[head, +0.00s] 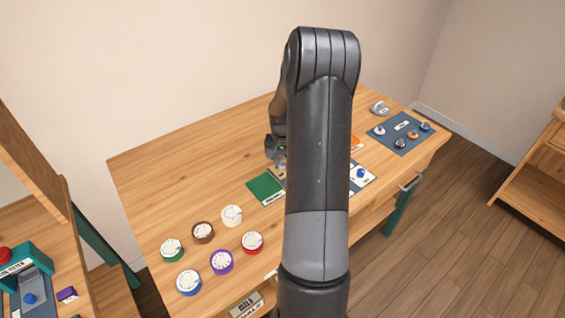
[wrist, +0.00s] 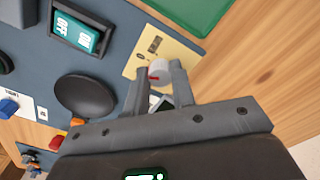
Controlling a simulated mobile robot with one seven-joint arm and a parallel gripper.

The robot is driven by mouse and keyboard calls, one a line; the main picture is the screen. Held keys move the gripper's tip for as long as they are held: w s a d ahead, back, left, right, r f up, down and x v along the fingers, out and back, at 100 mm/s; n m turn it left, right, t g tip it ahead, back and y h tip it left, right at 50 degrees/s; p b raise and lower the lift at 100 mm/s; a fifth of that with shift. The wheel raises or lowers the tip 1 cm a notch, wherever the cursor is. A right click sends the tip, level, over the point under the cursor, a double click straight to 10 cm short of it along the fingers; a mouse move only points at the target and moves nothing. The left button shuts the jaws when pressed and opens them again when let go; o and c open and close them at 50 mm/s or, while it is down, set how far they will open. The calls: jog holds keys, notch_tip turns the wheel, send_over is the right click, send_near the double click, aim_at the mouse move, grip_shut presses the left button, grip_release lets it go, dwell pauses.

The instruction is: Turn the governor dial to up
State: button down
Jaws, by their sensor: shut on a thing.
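A small pale grey dial (wrist: 159,67) with a red mark sits on a cream plate (wrist: 136,62) in the wrist view. The red mark shows low on the side of the dial. Printing on the plate is too small to read, so I cannot confirm the name governor. My gripper (wrist: 158,75) is shut on this dial, with one finger on each side of it. In the head view my gripper (head: 280,161) is at the cream plate (head: 277,172), and my arm hides much of the area to its right.
A blue panel (wrist: 40,72) with a teal rocker switch (wrist: 76,33) and a black round knob (wrist: 85,97) lies beside the plate. The table's back left is clear.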

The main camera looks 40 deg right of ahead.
aim_at(282, 164)
jog(key=n, duration=0.4)
jog(key=shift+n, duration=0.3)
dwell(0.3)
jog(key=c, duration=1.2)
grip_release()
jog(key=shift+r, duration=0.1)
notch_tip(282, 164, up, 11)
